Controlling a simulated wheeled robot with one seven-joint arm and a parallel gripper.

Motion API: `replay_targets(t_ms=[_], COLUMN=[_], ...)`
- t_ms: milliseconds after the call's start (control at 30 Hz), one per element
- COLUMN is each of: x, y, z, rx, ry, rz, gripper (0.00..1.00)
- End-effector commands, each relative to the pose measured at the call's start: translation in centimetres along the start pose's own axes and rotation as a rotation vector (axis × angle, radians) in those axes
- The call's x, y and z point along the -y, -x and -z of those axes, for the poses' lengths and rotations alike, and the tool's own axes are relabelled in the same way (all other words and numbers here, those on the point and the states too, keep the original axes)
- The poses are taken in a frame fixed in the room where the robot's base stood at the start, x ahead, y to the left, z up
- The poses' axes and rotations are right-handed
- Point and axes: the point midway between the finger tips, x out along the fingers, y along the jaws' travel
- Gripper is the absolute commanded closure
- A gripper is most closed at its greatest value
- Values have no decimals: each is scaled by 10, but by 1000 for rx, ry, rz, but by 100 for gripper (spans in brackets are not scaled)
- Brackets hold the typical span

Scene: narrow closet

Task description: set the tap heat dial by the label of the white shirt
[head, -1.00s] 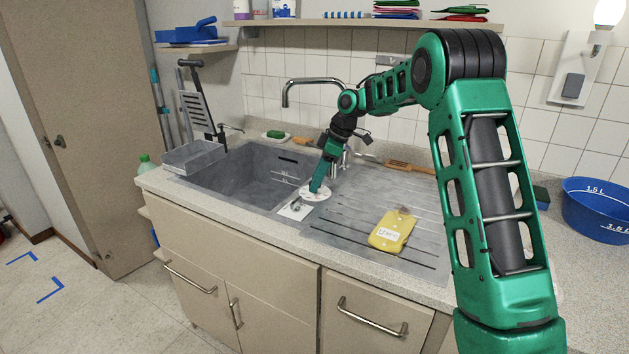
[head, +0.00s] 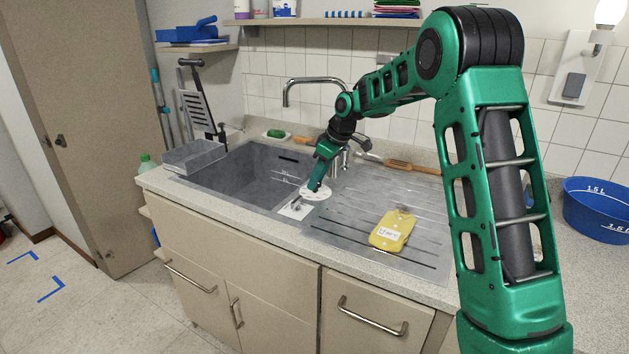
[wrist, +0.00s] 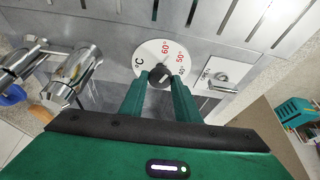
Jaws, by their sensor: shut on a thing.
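The tap heat dial is a white disc (wrist: 178,50) with °C and red 60° and 50° marks, plus a darker mark that looks like 40°. It also shows in the head view (head: 316,192), on the steel between basin and drainer. My gripper (wrist: 161,77) is shut on the dial's dark centre knob; it shows small in the head view (head: 315,184). The fingers hide part of the knob and the disc's lower edge, and I cannot read its exact setting. I see no white shirt. A yellow item (head: 392,230) with a white label lies on the drainer.
The chrome tap (head: 310,83) stands behind the dial and shows close by in the wrist view (wrist: 77,75). A small plate with a metal part (wrist: 224,75) sits beside the dial. A wooden-handled brush (head: 400,165) lies behind the drainer; a blue tub (head: 597,212) stands right.

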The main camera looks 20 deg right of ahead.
Motion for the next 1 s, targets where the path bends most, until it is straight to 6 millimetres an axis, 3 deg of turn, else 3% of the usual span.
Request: replay_targets(t_ms=[1000], x=[4], y=[1], z=[4], rx=[-5], ry=[-876], rz=[-367], gripper=[93])
